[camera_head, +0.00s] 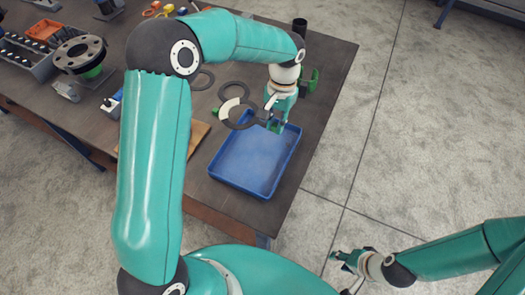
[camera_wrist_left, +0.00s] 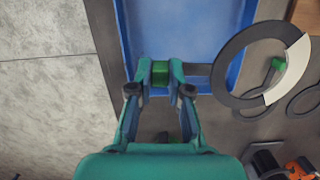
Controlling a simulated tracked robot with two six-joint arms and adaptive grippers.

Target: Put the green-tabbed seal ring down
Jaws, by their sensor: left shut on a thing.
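My left gripper (camera_head: 275,124) is shut on the green tab (camera_wrist_left: 160,72) of a seal ring. The dark flat ring with a pale section (camera_wrist_left: 232,60) reaches out to the right of the fingers in the wrist view. In the head view this ring (camera_head: 252,123) shows left of the gripper, near the back edge of the blue tray (camera_head: 249,168). The gripper is above that part of the tray; the exact height is unclear. My right gripper (camera_head: 350,260) is at the lower right, off the table, and its jaws are too small to read.
Other dark rings (camera_head: 203,80) lie on the table behind the held one. A flanged pipe part (camera_head: 79,52) stands at the far left. The tray's inside looks empty.

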